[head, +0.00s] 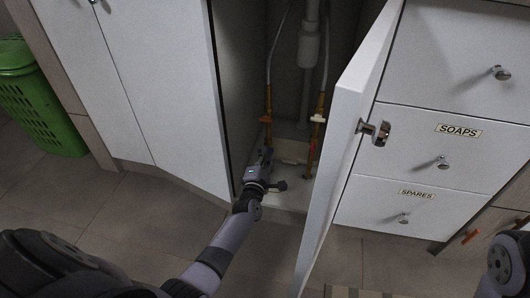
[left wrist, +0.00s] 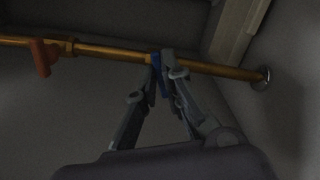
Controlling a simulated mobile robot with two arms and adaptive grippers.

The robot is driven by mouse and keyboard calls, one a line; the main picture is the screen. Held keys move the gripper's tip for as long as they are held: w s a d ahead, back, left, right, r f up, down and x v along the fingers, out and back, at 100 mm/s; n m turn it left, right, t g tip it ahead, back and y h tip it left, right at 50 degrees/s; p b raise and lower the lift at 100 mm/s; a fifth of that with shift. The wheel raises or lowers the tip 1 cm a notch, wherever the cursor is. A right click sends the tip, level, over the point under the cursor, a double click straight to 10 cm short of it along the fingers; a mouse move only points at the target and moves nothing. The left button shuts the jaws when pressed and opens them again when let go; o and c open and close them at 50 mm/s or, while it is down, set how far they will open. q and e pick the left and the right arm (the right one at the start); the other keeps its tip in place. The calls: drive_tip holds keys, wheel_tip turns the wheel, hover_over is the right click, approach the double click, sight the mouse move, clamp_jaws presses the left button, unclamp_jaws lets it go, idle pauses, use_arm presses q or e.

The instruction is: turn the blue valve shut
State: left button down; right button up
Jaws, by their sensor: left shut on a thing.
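The blue valve (left wrist: 154,70) is a small blue handle on a copper pipe (left wrist: 110,52) in the left wrist view. My left gripper (left wrist: 164,68) is shut on this handle, its fingers close around it beside the pipe. In the head view my left gripper (head: 266,155) reaches into the open cabinet at the foot of the left copper pipe (head: 268,100). The blue handle is hidden by the gripper there. My right gripper is out of view; only part of my right arm shows at the right edge.
An orange-red handle (left wrist: 41,58) sits farther along the same pipe; it also shows in the head view (head: 265,118). A second copper pipe (head: 320,105) has a red handle (head: 313,148). The open white door (head: 340,150) stands close to the right of my left arm.

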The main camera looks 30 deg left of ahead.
use_arm(q)
drive_tip(key=shift+f+m+p, duration=0.15)
drive_tip(key=shift+m+p, duration=0.55)
drive_tip(key=shift+m, duration=1.6)
drive_tip(key=c, duration=1.7)
unclamp_jaws()
drive_tip(key=v, duration=1.2)
